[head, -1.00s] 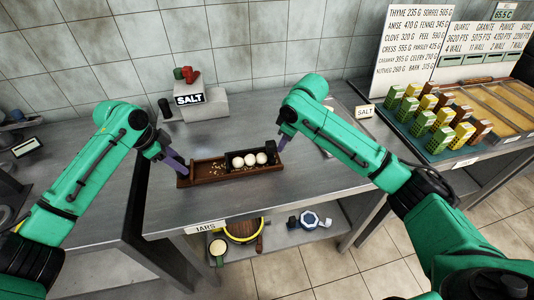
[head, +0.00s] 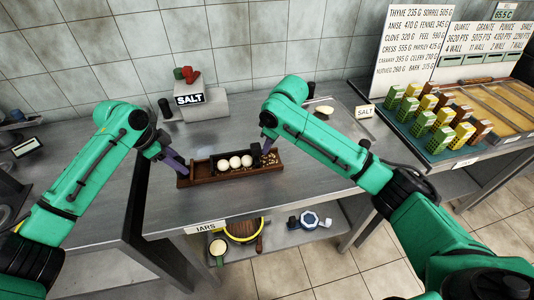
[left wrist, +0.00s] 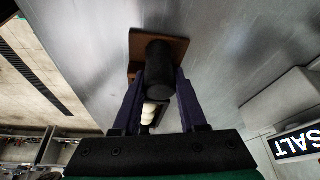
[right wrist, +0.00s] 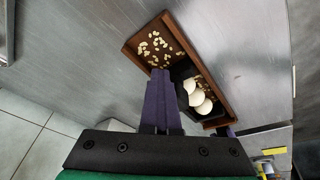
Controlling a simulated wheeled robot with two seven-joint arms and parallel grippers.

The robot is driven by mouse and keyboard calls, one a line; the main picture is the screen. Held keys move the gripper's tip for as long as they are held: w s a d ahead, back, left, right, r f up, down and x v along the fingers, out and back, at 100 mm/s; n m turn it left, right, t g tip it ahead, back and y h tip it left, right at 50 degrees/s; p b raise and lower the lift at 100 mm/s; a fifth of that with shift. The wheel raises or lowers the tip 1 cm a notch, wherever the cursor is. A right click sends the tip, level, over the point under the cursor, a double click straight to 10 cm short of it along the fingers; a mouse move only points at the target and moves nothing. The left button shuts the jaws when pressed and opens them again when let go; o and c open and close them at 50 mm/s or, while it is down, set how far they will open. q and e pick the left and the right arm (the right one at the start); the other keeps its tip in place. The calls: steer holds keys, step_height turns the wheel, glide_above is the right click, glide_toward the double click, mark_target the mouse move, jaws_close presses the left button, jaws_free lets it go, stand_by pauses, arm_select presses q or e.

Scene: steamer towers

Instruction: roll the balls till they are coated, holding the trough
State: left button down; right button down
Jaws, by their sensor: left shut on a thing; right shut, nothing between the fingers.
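The brown wooden trough (head: 232,177) lies on the steel table. My left gripper (head: 178,165) is shut on the trough's black end handle (left wrist: 160,65). My right gripper (head: 267,152) is shut and empty, low over the trough just right of the balls, beside the dark frame. Whether it touches the frame is unclear. The balls' undersides are hidden.
A grey block with a SALT sign (head: 189,99) stands behind the trough. A shallow tray (head: 335,115) lies at the back right, behind my right arm. Several coloured boxes (head: 440,118) stand on the right counter. The table in front of the trough is clear.

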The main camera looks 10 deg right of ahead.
steer(key=shift+a, duration=0.4)
steer(key=shift+d, duration=0.15)
steer(key=w+v, duration=0.1)
steer(key=v, duration=0.6)
steer(key=shift+w+r, duration=0.15)
steer(key=shift+w, duration=0.15)
stand_by(3.0)
